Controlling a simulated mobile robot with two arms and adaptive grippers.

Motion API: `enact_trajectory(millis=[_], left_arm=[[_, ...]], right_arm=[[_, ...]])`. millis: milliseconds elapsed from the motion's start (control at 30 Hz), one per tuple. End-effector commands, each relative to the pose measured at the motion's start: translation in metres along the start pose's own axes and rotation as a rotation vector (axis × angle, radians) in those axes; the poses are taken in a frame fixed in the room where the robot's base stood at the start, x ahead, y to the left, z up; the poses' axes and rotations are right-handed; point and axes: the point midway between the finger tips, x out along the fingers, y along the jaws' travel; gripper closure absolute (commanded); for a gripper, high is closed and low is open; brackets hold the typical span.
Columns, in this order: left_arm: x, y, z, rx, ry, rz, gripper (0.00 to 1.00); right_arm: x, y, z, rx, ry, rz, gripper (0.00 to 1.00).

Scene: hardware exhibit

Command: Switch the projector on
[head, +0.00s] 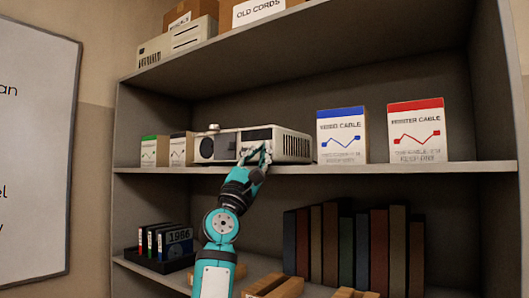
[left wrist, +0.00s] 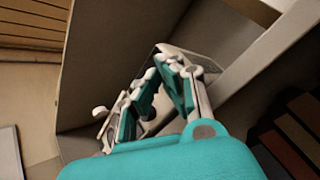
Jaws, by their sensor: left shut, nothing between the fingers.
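The projector (head: 291,146) is a pale box on the middle shelf in the head view, with a dark round lens at its front left, a dark front panel and vents on the right side. A small round knob (head: 214,127) sits on its top left. My left gripper (head: 254,154) is shut and empty at the front of the projector, covering part of the dark panel; I cannot tell whether it touches. In the left wrist view my left gripper (left wrist: 152,72) hides much of the projector (left wrist: 203,101). My right gripper is not in view.
On the same shelf (head: 420,168), small boxes (head: 155,151) stand left of the projector, and a blue-topped cable box (head: 341,135) and red-topped one (head: 416,131) stand right. Books (head: 330,240) and a disk holder (head: 165,262) are below. A whiteboard (head: 35,150) hangs left.

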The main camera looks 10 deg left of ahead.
Motion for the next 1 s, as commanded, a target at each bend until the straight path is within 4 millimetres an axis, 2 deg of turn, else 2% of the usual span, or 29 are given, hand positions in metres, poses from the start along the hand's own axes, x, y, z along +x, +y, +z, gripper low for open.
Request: enact_trajectory(millis=[500, 867, 1000], left_arm=[[-0.035, 0.027, 0.027, -0.001, -0.003, 0.005, 1.00], [-0.040, 0.030, 0.030, -0.001, -0.001, 0.005, 1.00], [-0.040, 0.031, 0.030, -0.001, -0.001, 0.005, 1.00]], right_arm=[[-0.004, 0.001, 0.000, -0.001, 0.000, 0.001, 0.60], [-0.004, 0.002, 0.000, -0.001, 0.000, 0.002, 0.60], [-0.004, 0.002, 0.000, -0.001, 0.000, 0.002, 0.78]])
